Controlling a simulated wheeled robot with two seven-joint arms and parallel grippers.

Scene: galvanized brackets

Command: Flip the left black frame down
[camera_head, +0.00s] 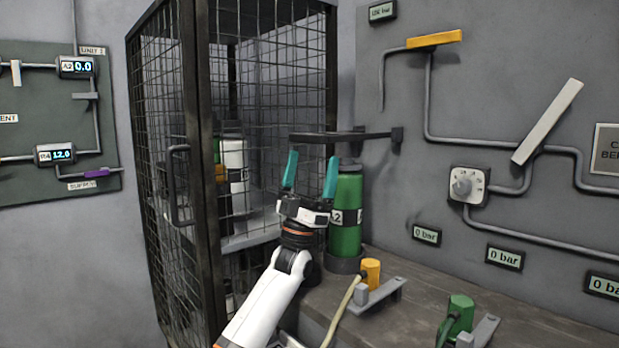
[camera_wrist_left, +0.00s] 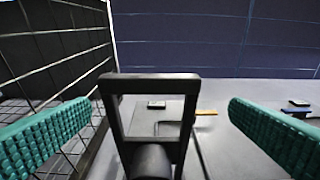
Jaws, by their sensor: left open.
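The black frame (camera_head: 328,138) sticks out roughly level from a mount on the grey wall, above a green cylinder (camera_head: 346,230) labelled A2. In the left wrist view the frame (camera_wrist_left: 150,85) is a dark rectangle with an open middle. My left gripper (camera_head: 311,174) is open, its teal fingers pointing up just below the frame's outer end. In the left wrist view the frame shows between the two fingers, with a gap on each side. Whether a finger touches it cannot be told. My right gripper is not in view.
A black mesh cage (camera_head: 200,160) holding a white cylinder (camera_head: 234,165) stands close left of my left arm. The bench (camera_head: 430,300) carries a yellow-topped fitting (camera_head: 371,272) and a green one (camera_head: 460,308). Pipes, a dial (camera_head: 466,186) and a slanted grey lever (camera_head: 547,122) are on the right wall.

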